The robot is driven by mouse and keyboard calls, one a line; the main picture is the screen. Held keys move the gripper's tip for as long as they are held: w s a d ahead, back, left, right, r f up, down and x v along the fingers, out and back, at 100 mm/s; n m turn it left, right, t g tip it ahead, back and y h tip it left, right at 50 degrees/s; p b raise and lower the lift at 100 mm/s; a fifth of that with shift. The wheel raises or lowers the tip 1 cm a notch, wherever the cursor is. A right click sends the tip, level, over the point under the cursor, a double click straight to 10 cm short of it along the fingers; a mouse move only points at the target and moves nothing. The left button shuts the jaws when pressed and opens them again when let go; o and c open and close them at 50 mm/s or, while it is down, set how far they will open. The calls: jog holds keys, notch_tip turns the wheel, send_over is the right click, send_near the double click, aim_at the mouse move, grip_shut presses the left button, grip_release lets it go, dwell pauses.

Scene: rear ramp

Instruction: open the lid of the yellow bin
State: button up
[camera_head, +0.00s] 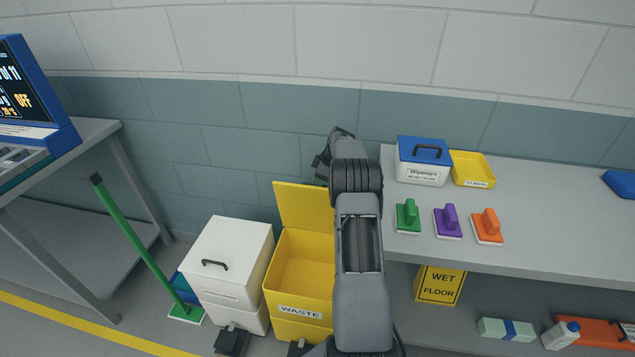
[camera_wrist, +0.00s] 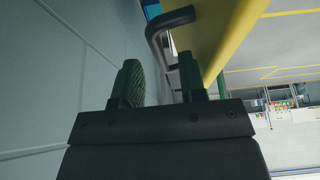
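The yellow bin (camera_head: 302,272), labelled WASTE, stands on the floor in the middle of the head view. Its lid (camera_head: 300,205) is raised, standing about upright at the rear, and the bin's mouth is open. My gripper (camera_head: 322,163) is above and behind the lid's right side, close to the wall; my arm covers part of the bin and lid. In the wrist view my gripper's fingers (camera_wrist: 163,82) are apart, with nothing seen held between them. The lid's dark handle (camera_wrist: 157,32) is just beyond the fingertips, with the yellow lid on its right. I cannot tell whether they touch.
A white bin (camera_head: 228,255) with a closed lid stands left of the yellow bin, and a green-handled tool (camera_head: 135,240) leans beside it. A grey bench (camera_head: 560,225) with a blue-lidded box (camera_head: 424,165) is at right. The wall (camera_head: 240,130) is close behind.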

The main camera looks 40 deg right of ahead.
jog(key=shift+w+a+f, duration=0.2)
jog(key=shift+f, duration=0.45)
grip_shut()
